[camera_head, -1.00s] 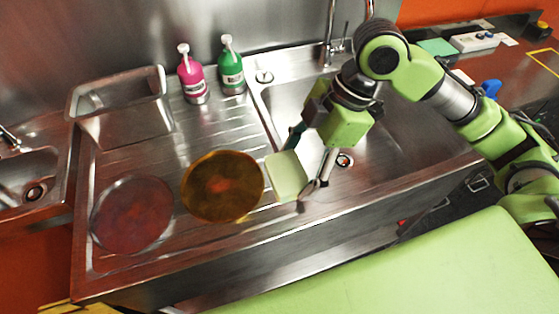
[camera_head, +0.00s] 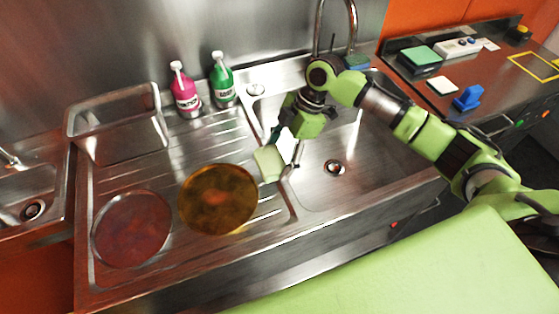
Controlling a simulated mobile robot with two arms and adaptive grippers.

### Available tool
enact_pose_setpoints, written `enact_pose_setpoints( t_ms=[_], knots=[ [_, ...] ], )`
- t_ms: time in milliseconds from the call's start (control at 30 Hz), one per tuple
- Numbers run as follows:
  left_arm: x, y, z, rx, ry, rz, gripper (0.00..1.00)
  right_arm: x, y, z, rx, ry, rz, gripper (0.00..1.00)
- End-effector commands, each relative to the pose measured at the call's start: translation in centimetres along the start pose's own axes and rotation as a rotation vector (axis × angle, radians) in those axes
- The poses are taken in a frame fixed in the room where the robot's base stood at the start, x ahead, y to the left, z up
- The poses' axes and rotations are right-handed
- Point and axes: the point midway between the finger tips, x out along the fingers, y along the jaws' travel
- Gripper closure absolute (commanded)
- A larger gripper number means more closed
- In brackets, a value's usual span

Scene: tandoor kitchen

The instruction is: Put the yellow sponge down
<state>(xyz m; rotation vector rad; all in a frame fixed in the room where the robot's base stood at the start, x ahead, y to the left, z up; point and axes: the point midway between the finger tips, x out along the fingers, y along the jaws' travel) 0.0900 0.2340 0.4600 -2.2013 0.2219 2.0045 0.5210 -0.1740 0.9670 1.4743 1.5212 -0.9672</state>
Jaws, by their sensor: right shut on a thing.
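A pale yellow sponge (camera_head: 269,163) is between the fingers of my right gripper (camera_head: 282,158) in the head view. The right gripper is shut on it and points down over the left edge of the sink basin, beside the ribbed drainboard. I cannot tell whether the sponge touches the metal below it. My left gripper does not show.
An amber plate (camera_head: 218,199) and a dark red plate (camera_head: 132,229) lie on the drainboard (camera_head: 172,156), left of the sponge. A pink bottle (camera_head: 185,92) and a green bottle (camera_head: 222,82) stand behind. The sink basin (camera_head: 340,140) looks empty. A faucet (camera_head: 318,30) rises behind it.

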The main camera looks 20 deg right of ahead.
Motion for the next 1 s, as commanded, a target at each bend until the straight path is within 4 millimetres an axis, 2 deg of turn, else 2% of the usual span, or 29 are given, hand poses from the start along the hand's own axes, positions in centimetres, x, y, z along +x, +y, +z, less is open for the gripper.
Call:
enact_pose_setpoints(
  t_ms=[33,200,733,767,800,1000],
  knots=[
    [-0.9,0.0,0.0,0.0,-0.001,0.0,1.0,0.5,-0.2,0.2,0.004,0.0,-0.006,0.52],
    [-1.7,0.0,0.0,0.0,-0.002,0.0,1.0,2.4,-0.2,1.0,0.002,0.0,-0.002,0.52],
    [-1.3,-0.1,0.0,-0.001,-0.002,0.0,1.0,3.4,-0.1,1.4,0.001,0.001,-0.001,0.52],
    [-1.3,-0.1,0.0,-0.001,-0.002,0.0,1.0,3.3,-0.1,1.4,0.001,0.001,0.0,0.28],
    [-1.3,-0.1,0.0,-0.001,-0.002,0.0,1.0,3.3,-0.1,1.4,0.001,0.001,0.0,0.19],
    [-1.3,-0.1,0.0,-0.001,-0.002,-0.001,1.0,3.3,-0.1,1.4,0.001,0.0,0.0,0.19]
  ],
)
